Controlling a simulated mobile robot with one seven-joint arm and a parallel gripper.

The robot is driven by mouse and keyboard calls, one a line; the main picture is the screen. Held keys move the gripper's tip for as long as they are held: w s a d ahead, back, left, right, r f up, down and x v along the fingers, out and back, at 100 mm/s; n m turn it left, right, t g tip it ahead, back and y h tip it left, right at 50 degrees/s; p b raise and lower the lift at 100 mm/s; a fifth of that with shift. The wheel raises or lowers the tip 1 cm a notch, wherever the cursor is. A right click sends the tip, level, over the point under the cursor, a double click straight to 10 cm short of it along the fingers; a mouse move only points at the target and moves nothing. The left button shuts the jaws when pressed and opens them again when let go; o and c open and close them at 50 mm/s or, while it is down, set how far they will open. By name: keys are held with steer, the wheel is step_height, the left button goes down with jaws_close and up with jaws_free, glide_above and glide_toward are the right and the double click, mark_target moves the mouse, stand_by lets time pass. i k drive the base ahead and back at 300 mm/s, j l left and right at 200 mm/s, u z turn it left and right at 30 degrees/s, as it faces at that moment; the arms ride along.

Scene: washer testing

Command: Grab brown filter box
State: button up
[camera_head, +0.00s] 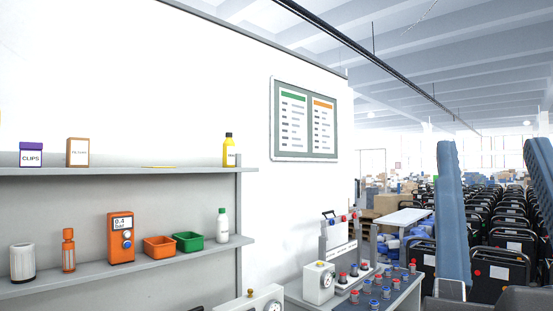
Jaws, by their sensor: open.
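A brown box (78,152) with a white label, its print too small to read surely, stands upright on the upper wall shelf (130,171) at the left. A purple and white box marked CLIPS (31,154) stands to its left with a small gap. Nothing touches the brown box or hides its front. My gripper is not in view.
A yellow bottle (230,151) stands at the upper shelf's right end. The lower shelf (70,282) holds an orange gauge (120,238), orange and green bins, and bottles. A bench with valves (374,292) stands at lower right. Blue upright shapes block part of the right side.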

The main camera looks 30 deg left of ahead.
mark_target(77, 150)
steer(key=u, duration=1.65)
steer(key=i+u, duration=0.2)
